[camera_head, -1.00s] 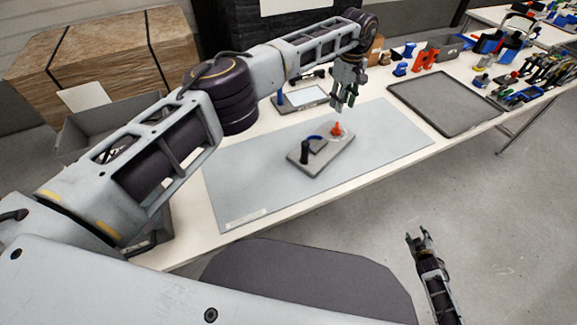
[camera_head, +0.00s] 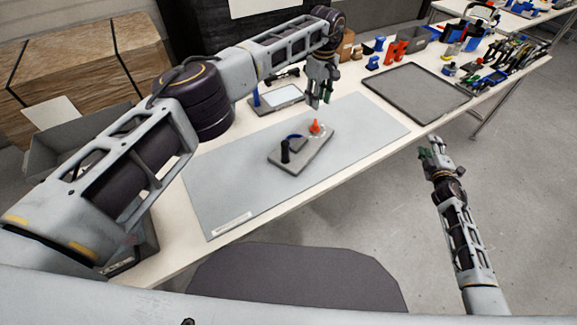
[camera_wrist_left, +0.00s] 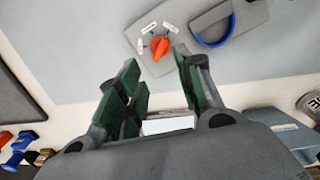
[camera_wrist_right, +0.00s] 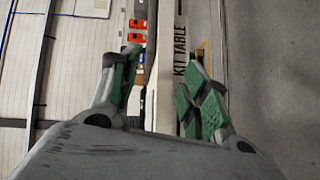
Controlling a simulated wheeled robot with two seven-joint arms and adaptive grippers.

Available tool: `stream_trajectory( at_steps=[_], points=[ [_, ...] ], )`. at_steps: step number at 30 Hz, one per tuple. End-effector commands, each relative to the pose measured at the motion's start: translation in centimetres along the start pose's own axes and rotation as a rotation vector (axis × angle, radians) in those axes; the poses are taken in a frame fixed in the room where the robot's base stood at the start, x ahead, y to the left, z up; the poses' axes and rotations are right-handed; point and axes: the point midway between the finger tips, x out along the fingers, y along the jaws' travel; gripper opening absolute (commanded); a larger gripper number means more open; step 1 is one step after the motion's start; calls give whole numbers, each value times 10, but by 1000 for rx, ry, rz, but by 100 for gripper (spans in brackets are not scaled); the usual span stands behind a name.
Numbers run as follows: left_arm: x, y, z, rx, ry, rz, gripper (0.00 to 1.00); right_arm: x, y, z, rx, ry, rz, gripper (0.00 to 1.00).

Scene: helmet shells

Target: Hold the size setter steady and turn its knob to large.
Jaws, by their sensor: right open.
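The size setter (camera_head: 305,152) is a grey plate lying on the light blue-grey mat, with a black upright handle (camera_head: 285,151), a blue arc and an orange-red knob (camera_head: 315,126). In the left wrist view the knob (camera_wrist_left: 160,47) points at small white labels, too small to read. My left gripper (camera_head: 317,100) hangs above the mat just behind the knob, apart from it. Its green-padded fingers (camera_wrist_left: 160,90) are spread and empty. My right gripper (camera_head: 433,146) is off the table's front edge, over the floor. Its fingers (camera_wrist_right: 155,90) are open and empty.
The mat (camera_head: 225,185) is clear around the setter. A dark grey tray (camera_head: 417,92) lies to the right, with tools and blue and red parts beyond it. A blue-posted stand with a white panel (camera_head: 279,97) is behind the mat.

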Motion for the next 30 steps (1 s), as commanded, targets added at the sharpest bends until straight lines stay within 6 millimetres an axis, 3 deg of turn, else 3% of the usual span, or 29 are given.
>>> stream_trajectory(
  at_steps=[3, 11, 21, 26, 30],
  points=[
    [0, 0, 0, 0, 0, 0, 36, 7, 36, -28, -121, 43, 52, 46],
    [0, 0, 0, 0, 0, 0, 36, 10, 98, -97, -407, 117, 168, 46],
    [0, 0, 0, 0, 0, 0, 36, -9, 172, -193, -773, 170, 357, 46],
    [0, 0, 0, 0, 0, 0, 36, -27, 194, -242, -939, 177, 451, 46],
    [0, 0, 0, 0, 0, 0, 36, -45, 191, -285, -1053, 173, 504, 46]
  ],
)
